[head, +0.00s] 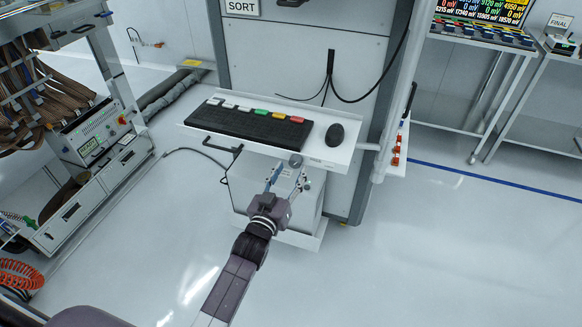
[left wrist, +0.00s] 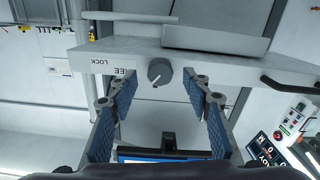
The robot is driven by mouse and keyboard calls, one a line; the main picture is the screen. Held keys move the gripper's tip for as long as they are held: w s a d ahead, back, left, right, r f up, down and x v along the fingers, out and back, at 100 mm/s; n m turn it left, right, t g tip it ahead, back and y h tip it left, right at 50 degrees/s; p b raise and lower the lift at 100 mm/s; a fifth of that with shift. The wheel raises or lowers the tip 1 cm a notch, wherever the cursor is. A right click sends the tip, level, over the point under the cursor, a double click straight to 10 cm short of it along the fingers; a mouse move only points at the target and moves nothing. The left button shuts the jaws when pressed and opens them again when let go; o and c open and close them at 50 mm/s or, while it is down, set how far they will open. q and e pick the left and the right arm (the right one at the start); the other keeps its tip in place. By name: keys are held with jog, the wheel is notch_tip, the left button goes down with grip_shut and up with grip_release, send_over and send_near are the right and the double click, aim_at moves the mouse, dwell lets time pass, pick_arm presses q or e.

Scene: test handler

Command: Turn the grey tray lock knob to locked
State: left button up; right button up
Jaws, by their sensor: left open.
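The grey tray lock knob (head: 296,160) sits on the front edge of the white keyboard tray (head: 340,154). My left gripper (head: 288,180) is open just in front of the knob. In the left wrist view its two blue-padded fingers (left wrist: 160,82) stand on either side of the knob, with gaps visible. Nothing is held. My right gripper is not in view.
A black keyboard (head: 250,124) with coloured keys and a black mouse (head: 335,134) lie on the tray. A black handle (head: 232,158) is at the tray's left front. A white box (head: 250,190) stands below. The floor at right is clear.

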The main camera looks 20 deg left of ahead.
aim_at(295, 162)
pick_arm(q)
jog(key=shift+w, duration=1.45)
jog(key=c, duration=1.2)
jog(key=shift+o, duration=0.2)
jog(key=shift+m, duration=0.3)
jog(key=m, duration=0.4)
jog(key=shift+m, duration=0.4)
jog(key=m, duration=0.5)
